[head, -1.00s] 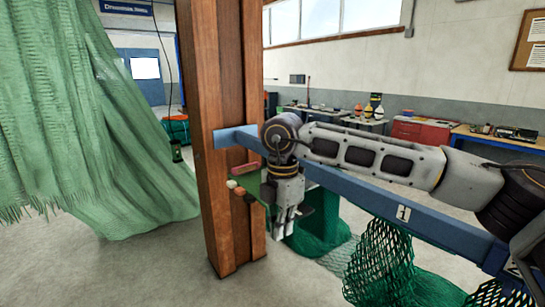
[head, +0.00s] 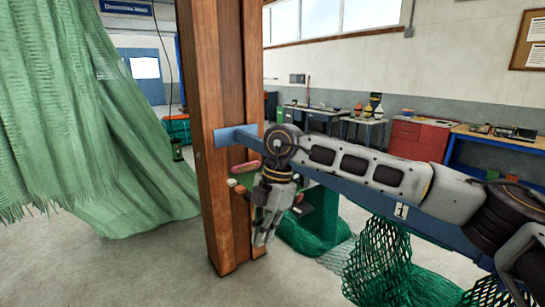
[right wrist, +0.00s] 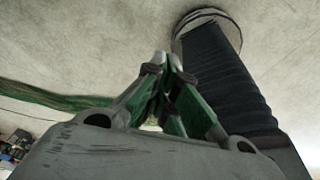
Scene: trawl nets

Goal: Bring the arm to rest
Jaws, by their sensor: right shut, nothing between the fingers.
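My right arm comes in from the right in the head view, above the blue rail (head: 345,188). My right gripper (head: 262,240) points down beside the wooden post (head: 222,130), and its fingers are together with nothing between them. The closed fingers also show in the right wrist view (right wrist: 163,62), over the grey floor. My left gripper is in neither view.
Small coloured items, one of them red (head: 244,168), are at the post just left of my gripper. Dark green netting (head: 385,265) hangs below the rail. A large pale green net (head: 85,120) hangs at left. A red cabinet (head: 418,140) and benches stand far behind.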

